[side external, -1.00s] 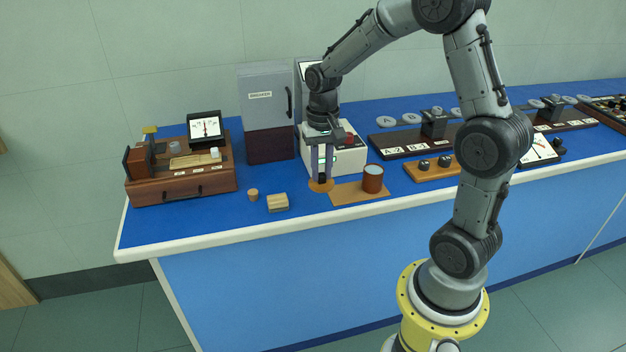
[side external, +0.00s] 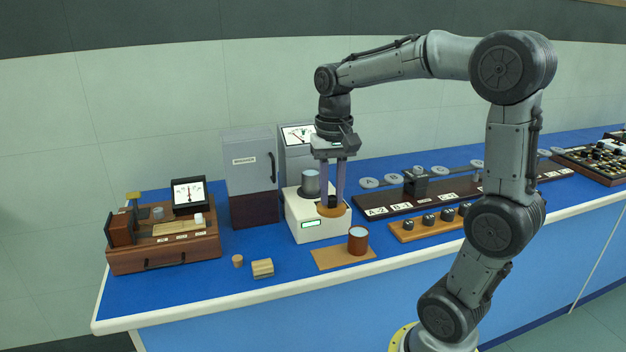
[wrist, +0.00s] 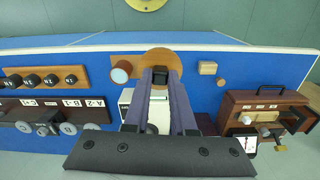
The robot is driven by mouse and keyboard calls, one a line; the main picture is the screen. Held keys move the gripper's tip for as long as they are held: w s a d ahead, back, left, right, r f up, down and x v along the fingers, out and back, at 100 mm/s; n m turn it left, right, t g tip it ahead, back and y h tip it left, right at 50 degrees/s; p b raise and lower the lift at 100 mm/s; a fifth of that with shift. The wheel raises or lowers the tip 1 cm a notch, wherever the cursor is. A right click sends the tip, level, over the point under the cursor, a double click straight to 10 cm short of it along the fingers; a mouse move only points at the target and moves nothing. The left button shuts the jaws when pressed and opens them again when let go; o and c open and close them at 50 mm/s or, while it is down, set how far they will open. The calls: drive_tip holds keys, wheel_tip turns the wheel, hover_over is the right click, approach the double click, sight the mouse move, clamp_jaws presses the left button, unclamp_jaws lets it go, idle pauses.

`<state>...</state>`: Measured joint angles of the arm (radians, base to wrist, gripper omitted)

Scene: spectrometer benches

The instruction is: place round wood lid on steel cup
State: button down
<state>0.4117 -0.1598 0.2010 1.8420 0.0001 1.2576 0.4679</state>
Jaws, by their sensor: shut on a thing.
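The round wood lid (side external: 325,211) is a flat orange-brown disc with a black knob. My gripper (side external: 333,202) is shut on the knob and holds the lid off the bench, roughly level. The steel cup (side external: 310,183) is a grey cylinder standing on a white instrument box (side external: 312,229). In the side view the lid appears lower than the cup and to its right, apart from it. In the wrist view the lid (wrist: 158,55) shows beyond my fingers; the steel cup is not clearly visible there.
A copper-brown cup (side external: 358,246) stands on a tan board (side external: 330,258) right of the white box. A breaker cabinet (side external: 249,160) is behind left. A wood block (side external: 262,268) and small cork (side external: 238,261) lie front left. A knob strip (side external: 410,232) is to the right.

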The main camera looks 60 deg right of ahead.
drive_tip(key=w+d+r+m, duration=0.2)
drive_tip(key=w+d+r, duration=0.2)
drive_tip(key=d+r, duration=0.3)
drive_tip(key=m, duration=0.2)
hover_over(311, 172)
drive_tip(key=f, duration=0.8)
drive_tip(key=shift+s+a, duration=0.25)
drive_tip(key=shift+s, duration=0.05)
drive_tip(key=shift+w+d+f, duration=0.25)
drive_tip(key=shift+f, duration=0.15)
drive_tip(key=shift+w+f, duration=0.1)
drive_tip(key=shift+f, duration=1.55)
drive_tip(key=shift+f, duration=0.15)
drive_tip(key=c, duration=0.7)
unclamp_jaws()
drive_tip(key=shift+c, duration=0.2)
